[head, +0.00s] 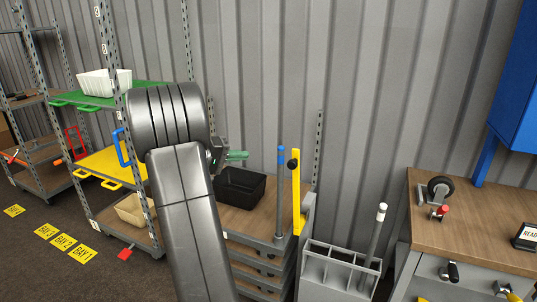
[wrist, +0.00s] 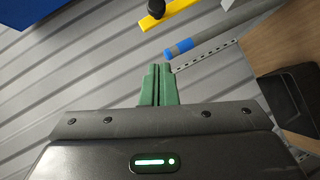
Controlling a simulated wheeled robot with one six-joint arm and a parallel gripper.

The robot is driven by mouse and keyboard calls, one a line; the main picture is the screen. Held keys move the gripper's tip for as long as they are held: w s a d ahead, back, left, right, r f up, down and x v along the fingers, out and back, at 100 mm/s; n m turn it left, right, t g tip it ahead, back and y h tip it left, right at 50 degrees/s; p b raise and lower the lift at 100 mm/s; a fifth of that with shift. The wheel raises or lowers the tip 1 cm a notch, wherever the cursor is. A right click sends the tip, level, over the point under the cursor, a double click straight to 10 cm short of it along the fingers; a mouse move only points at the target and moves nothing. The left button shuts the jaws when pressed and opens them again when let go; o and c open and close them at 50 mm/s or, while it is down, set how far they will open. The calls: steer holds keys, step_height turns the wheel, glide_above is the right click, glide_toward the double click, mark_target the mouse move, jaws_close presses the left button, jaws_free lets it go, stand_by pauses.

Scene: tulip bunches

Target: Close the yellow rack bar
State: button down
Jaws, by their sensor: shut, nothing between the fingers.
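The yellow rack bar (head: 296,190) stands upright at the right end of the wooden-topped cart, with a black knob (head: 293,164) near its upper part. In the wrist view the yellow bar (wrist: 182,13) crosses the top edge at a slant, and its black knob (wrist: 156,8) is partly cut off. My gripper (head: 238,155) has green fingers and is left of the bar in the head view, apart from it. In the wrist view the fingers (wrist: 158,82) are pressed together and hold nothing.
A grey post with a blue band (head: 281,185) stands just left of the yellow bar. A black bin (head: 240,187) sits on the cart's wooden top (head: 262,218). A grey divided bin (head: 335,270) and a wooden workbench (head: 465,230) are to the right.

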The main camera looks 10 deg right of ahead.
steer(key=s+p+x, duration=0.2)
steer(key=p+x, duration=0.1)
steer(key=x, duration=0.9)
steer(key=shift+s+d+f, duration=0.3)
steer(key=shift+d+f, duration=0.15)
steer(key=shift+d, duration=0.3)
